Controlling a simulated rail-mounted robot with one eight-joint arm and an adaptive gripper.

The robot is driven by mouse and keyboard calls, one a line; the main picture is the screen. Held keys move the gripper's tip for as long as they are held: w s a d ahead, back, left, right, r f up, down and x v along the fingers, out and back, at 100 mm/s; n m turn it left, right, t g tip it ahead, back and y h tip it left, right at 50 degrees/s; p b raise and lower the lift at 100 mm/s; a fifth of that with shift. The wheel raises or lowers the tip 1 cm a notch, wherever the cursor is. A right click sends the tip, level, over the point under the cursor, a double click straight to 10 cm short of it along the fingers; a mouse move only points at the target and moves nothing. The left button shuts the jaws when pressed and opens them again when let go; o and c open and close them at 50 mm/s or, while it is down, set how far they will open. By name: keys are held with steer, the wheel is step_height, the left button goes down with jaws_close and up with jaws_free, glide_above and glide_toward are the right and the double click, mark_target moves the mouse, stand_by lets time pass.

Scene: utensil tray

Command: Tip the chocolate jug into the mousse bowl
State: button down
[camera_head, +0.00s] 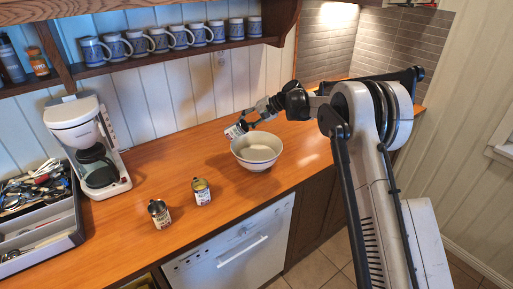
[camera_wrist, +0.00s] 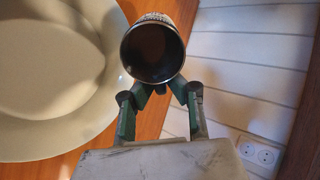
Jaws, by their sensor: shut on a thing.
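My gripper (camera_head: 244,122) is shut on a small can-like vessel (camera_head: 234,131), which I take to be the chocolate jug. It is held tilted above the counter, by the back left rim of the bowl. In the wrist view, my gripper's fingers (camera_wrist: 159,90) close on the jug (camera_wrist: 153,51), whose round mouth faces the camera. Its inside is dark brown; I cannot tell how full it is. The wide, pale mousse bowl (camera_head: 257,153) stands upright on the counter. Its cream inside (camera_wrist: 55,75) fills the left of the wrist view, beside the jug. No stream shows.
Two open cans, one dark (camera_head: 159,213) and one yellowish (camera_head: 202,191), stand left of the bowl on the wooden counter (camera_head: 125,225). A coffee maker (camera_head: 83,130) and utensil tray (camera_head: 65,232) are further left. Mugs (camera_head: 160,40) line a shelf above.

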steer(key=shift+d+r+y+b, duration=0.2)
steer(key=shift+y+b, duration=0.7)
steer(key=shift+b, duration=0.45)
steer(key=shift+d+f+y+b, duration=0.15)
steer(key=shift+f+y+b, duration=0.6)
steer(key=shift+b, duration=0.9)
steer(key=shift+s+d+f+t+y+b, duration=0.1)
steer(key=shift+d+f+t+y+b, duration=0.1)
steer(key=shift+d+y+b, duration=0.55)
steer(key=shift+s+d+f+t+y+b, duration=0.1)
steer(key=shift+d+f+y+b, duration=0.15)
steer(key=shift+b, duration=0.8)
steer(key=shift+a+r, duration=0.15)
